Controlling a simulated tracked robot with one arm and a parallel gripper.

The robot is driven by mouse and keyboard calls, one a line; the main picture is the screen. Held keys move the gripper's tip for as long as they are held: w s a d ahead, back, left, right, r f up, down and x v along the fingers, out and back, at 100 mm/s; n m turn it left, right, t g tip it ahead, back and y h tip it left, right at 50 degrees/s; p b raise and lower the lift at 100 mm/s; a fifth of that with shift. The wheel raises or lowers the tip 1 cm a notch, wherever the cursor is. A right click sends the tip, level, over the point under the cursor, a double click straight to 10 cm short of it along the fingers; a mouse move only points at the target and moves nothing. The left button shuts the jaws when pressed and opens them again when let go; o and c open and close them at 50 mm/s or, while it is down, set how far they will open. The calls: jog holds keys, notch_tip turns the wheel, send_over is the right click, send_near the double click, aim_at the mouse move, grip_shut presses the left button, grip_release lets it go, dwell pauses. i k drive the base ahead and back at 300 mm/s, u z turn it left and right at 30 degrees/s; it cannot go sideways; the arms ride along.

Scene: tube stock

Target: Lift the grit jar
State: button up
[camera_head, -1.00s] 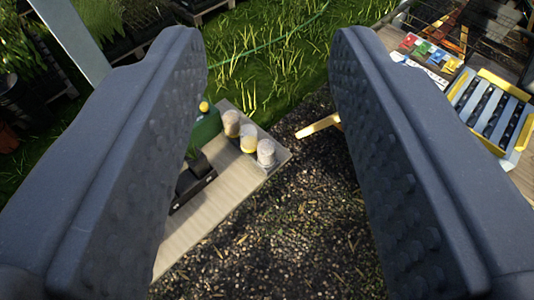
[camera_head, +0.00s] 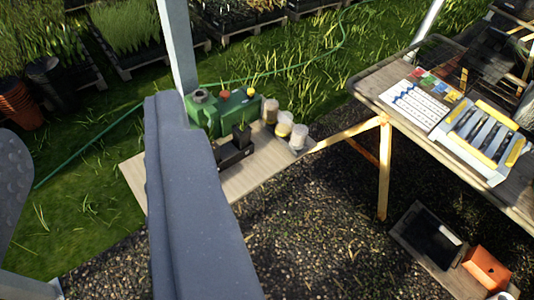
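Three small jars stand in a row at the right end of a low wooden board: a brownish back jar (camera_head: 270,111), a middle jar with a yellowish lower part (camera_head: 284,125), and a pale front jar (camera_head: 298,137). I cannot tell which of them is the grit jar. My gripper (camera_head: 90,122) is open and empty, with its two dark grey fingers wide apart at the left of the view. The jars are beyond the right finger and to its right, clear of it. The right finger hides part of the board.
A green container (camera_head: 225,108) and a black item (camera_head: 236,148) stand beside the jars on the board (camera_head: 262,172). A table (camera_head: 460,150) with trays is at right. A grey post (camera_head: 177,50) rises behind my right finger. Gravel in front is mostly clear.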

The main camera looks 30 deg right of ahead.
aim_at(299, 132)
jog(key=u, duration=0.55)
jog(key=k, duration=0.75)
jog(key=u, duration=0.15)
jog(key=i, duration=0.7)
jog(key=z, duration=0.95)
jog(key=i, duration=1.45)
jog(key=u, duration=0.15)
